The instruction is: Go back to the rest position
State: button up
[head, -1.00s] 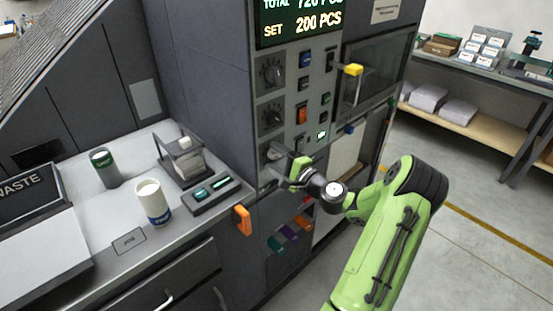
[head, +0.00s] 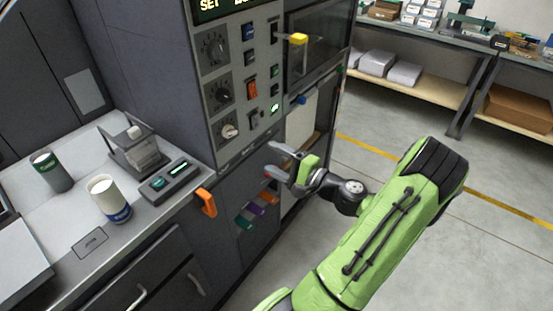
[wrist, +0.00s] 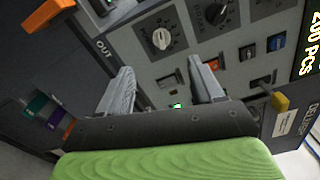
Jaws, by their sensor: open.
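My gripper (head: 275,161) is open and empty in the head view. It hangs in the air just in front of the machine's control panel (head: 238,120), below and right of the lowest knob. In the wrist view my gripper's two fingers (wrist: 165,88) stand apart with the panel behind them. The lowest knob (head: 228,131) has a pale pointer and is apart from the fingers. It also shows in the wrist view (wrist: 161,39). My green arm reaches in from the lower right.
The counter at left bears a white cup (head: 108,198), a dark green can (head: 51,171), a clear box (head: 136,150) and a small device (head: 168,179). An orange handle (head: 206,201) and a yellow-tipped lever (head: 297,39) stick out. Open floor (head: 500,240) lies at right.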

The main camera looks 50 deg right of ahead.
dwell(0.4)
jog(key=w+a+n+g+y+p, duration=0.1)
jog(key=w+a+n+g+y, duration=0.1)
jog(key=a+n+g, duration=0.7)
jog(key=w+a+n+g+y, duration=0.25)
jog(key=a+n, duration=0.25)
jog(key=a, duration=0.9)
jog(key=s+a+r+n+h, duration=0.2)
jog(key=s+a+r+n, duration=0.1)
jog(key=s+r, duration=0.2)
jog(key=s+a+r+n+h+p, duration=0.1)
jog(key=s+a+r+n+h, duration=0.2)
jog(key=s, duration=0.6)
notch_tip(320, 180, up, 2)
jog(key=shift+s+a+g, duration=0.15)
jog(key=shift+s+g, duration=0.15)
jog(key=shift+g, duration=0.15)
